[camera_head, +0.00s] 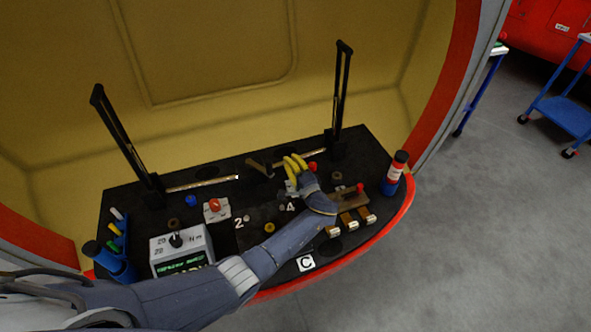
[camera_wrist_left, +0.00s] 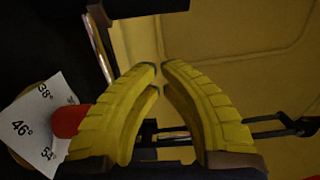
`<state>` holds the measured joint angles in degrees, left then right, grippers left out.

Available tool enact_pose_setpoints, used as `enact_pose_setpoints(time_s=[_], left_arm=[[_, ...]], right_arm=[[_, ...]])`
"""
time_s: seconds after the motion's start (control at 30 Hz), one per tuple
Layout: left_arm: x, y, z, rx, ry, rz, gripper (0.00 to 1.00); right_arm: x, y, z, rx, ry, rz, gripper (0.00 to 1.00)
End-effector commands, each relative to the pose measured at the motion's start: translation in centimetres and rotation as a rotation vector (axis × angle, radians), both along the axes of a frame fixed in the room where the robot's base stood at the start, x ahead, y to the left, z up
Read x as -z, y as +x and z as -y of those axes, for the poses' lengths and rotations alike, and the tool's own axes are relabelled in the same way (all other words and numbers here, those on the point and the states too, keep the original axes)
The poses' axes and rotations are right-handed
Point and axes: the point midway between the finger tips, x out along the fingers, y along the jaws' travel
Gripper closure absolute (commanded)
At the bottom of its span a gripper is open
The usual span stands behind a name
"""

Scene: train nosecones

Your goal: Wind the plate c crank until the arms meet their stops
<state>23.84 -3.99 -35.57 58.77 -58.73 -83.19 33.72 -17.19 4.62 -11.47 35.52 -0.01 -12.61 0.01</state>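A black plate (camera_head: 190,229) with a white "C" label (camera_head: 305,263) sits in the yellow-lined recess. Two black arms stand raised on it, the left arm (camera_head: 118,128) leaning left and the right arm (camera_head: 342,90) nearly upright. A dark, brownish handle-like piece (camera_head: 259,168), possibly the crank, lies between them, left of my left gripper (camera_head: 290,157). The gripper's yellow fingers point toward the back of the plate. In the left wrist view (camera_wrist_left: 161,68) the fingertips nearly meet with nothing seen between them. The hand hides part of the plate. My right gripper is out of view.
A red knob (camera_wrist_left: 68,121) with a degree-marked card (camera_wrist_left: 30,128) is beside the fingers. Another red knob (camera_head: 214,204) stands at left. A display box (camera_head: 180,250), blue bottle (camera_head: 394,173) and wooden blocks (camera_head: 350,219) crowd the plate. Blue cart (camera_head: 560,110) stands right.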

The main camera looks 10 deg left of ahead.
Motion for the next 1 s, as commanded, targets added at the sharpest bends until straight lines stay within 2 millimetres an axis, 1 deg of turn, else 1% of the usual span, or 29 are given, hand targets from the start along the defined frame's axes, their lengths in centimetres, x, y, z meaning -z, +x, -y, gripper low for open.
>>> enact_pose_setpoints(time_s=[0.03,0.17,0.6,0.8,1.0], left_arm=[[-0.1,0.6,-0.5,-0.001,0.003,0.000,1.00],[-0.1,1.9,-1.5,0.000,0.001,0.002,1.00],[0.1,-0.9,-3.3,0.000,-0.001,-0.001,1.00],[0.0,-1.4,-3.6,0.000,0.001,-0.001,1.00],[0.0,-1.5,-3.6,0.000,0.001,-0.001,1.00]], right_arm=[[0.0,0.0,0.0,0.000,0.000,0.000,0.57],[0.0,0.0,0.0,0.000,0.000,0.000,0.57],[0.0,0.0,0.0,0.000,0.000,0.000,0.57],[0.0,0.0,0.0,0.000,0.000,0.000,0.57],[0.0,0.0,0.0,0.000,0.000,0.000,0.57]])
